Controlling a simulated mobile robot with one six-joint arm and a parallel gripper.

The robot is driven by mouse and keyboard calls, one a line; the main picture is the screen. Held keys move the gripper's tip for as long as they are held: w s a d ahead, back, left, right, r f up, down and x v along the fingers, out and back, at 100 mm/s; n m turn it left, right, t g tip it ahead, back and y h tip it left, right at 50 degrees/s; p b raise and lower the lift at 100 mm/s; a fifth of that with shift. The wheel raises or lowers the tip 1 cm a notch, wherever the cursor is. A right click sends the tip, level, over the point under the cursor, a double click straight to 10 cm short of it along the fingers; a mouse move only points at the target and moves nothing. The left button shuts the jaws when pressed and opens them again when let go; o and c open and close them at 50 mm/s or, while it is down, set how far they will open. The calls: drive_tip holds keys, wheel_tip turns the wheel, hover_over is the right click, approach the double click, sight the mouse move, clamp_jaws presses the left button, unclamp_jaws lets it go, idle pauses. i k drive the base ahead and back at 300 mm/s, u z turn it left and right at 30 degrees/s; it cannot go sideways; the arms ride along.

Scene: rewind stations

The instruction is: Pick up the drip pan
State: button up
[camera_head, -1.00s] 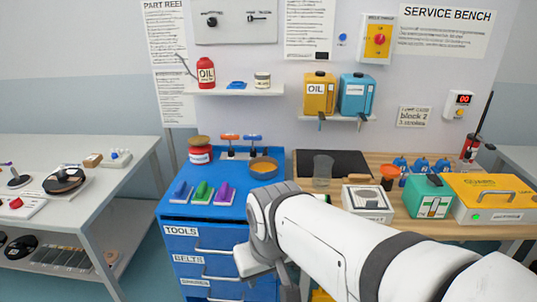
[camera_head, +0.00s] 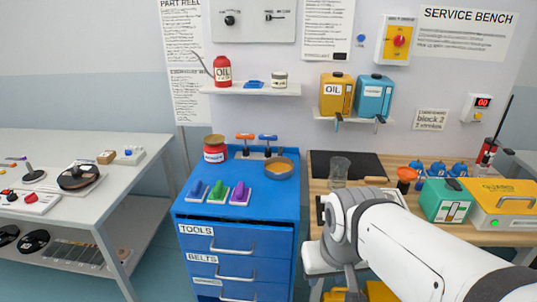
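A round shallow pan (camera_head: 279,168) with an orange-brown inside sits at the right rear of the blue cabinet top (camera_head: 262,208). I cannot be sure that it is the drip pan, as it carries no readable label. My arm reaches in from the lower right, and its wrist hangs in front of the bench, right of the cabinet. The part of my gripper (camera_head: 353,281) that shows points down near the bottom edge, apart from the pan. Its fingertips are not clear. Yellow shapes (camera_head: 380,291) show low beneath my arm, partly hidden by it.
On the cabinet stand a red-and-white jar (camera_head: 215,149), small orange- and blue-handled tools, and three coloured blocks. A glass (camera_head: 339,170) and black mat (camera_head: 322,160) are on the wooden bench. A grey table (camera_head: 85,222) stands left. Floor shows between table and cabinet.

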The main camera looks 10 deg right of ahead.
sight(279, 167)
drive_tip(key=u, duration=0.05)
drive_tip(key=i, duration=1)
drive_tip(key=z, duration=0.05)
